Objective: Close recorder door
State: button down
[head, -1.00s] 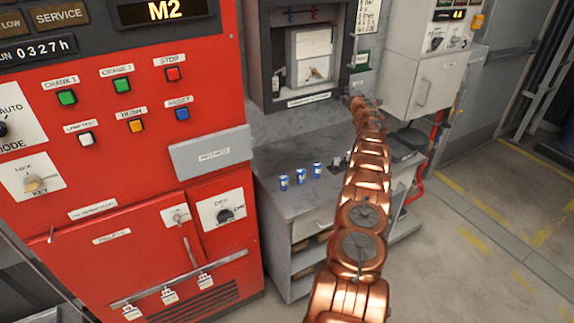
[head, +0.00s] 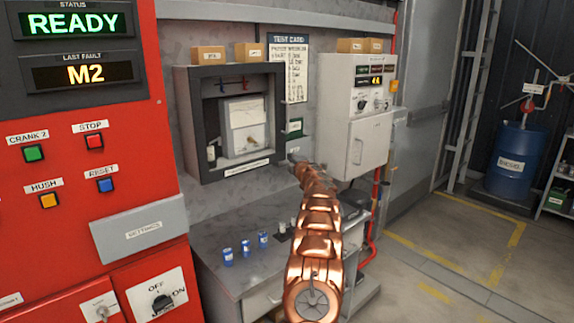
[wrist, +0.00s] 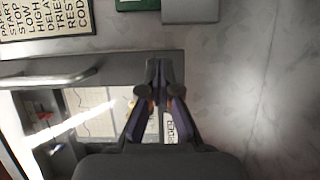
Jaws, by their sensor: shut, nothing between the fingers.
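The recorder (head: 180,125) is a dark grey framed box on the wall, with pale chart paper and red and blue pens inside. In the wrist view its dark frame edge (wrist: 100,68), a grey bar handle (wrist: 50,78) and the chart paper behind the front show close up. The front looks near flush with the box; I cannot tell whether the door is fully shut. My gripper (head: 300,168) is by the recorder's lower right corner. In the wrist view its fingertips (wrist: 165,68) are together and empty, over the dark frame edge; contact is unclear.
A grey bench (head: 210,275) with several small blue cans (head: 245,248) stands below the recorder. A white control box (head: 360,120) is to its right, and a test card (head: 290,70) hangs between. The red panel (head: 90,200) is at left. Open floor lies at right.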

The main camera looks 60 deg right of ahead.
jog(key=s+a+b, duration=0.2)
jog(key=s+b, duration=0.2)
jog(key=s, duration=0.6)
jog(key=shift+a, duration=0.3)
